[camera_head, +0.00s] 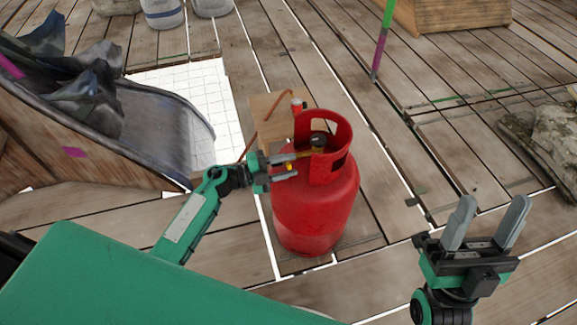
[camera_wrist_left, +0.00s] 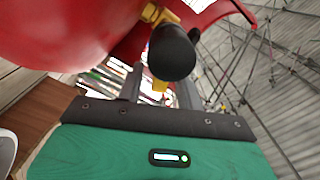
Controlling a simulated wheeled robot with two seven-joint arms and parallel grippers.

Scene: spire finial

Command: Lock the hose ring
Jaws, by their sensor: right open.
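A red gas cylinder (camera_head: 312,215) stands upright on the wooden deck, with a cut-out red collar around a dark round knob (camera_head: 318,139). In the left wrist view the black knob (camera_wrist_left: 172,55) sits near a yellow brass-coloured fitting (camera_wrist_left: 158,14). My left gripper (camera_head: 290,166) is at the left side of the collar, fingers apart. A small yellow piece shows between them; I cannot tell whether they touch it. An orange-brown hose (camera_head: 272,108) curves beside the collar. I cannot clearly make out the hose ring. My right gripper (camera_head: 488,222) is open and empty, right of the cylinder.
A brown box (camera_head: 266,122) stands behind the cylinder, beside a white grid panel (camera_head: 212,85). A grey curved chute (camera_head: 165,130) is at the left. A green and purple pole (camera_head: 382,40) and a wooden crate (camera_head: 450,15) are behind. Deck between cylinder and right gripper is clear.

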